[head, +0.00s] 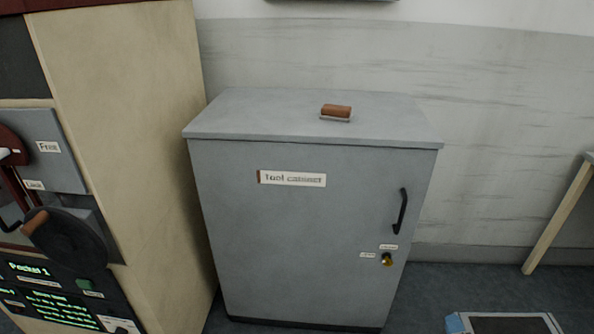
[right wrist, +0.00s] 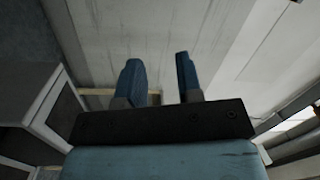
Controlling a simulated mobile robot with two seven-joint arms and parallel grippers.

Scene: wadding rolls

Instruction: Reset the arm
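My right gripper (right wrist: 159,72) shows in the right wrist view. Its two blue fingers stand apart with a clear gap, and nothing is between them. It points toward a pale streaked wall and touches nothing that I can see. At the lower right of the head view a blue-and-pale part with a dark top (head: 500,324) is cut by the frame edge. It may be part of my right arm, but I cannot tell. My left gripper is in neither view.
A grey tool cabinet (head: 290,220) stands shut against the wall, with a brown-handled item (head: 336,112) on top. A wooden machine housing (head: 120,130) with a control panel (head: 55,295) stands at left. A wooden leg (head: 558,220) is at right. Floor shows between.

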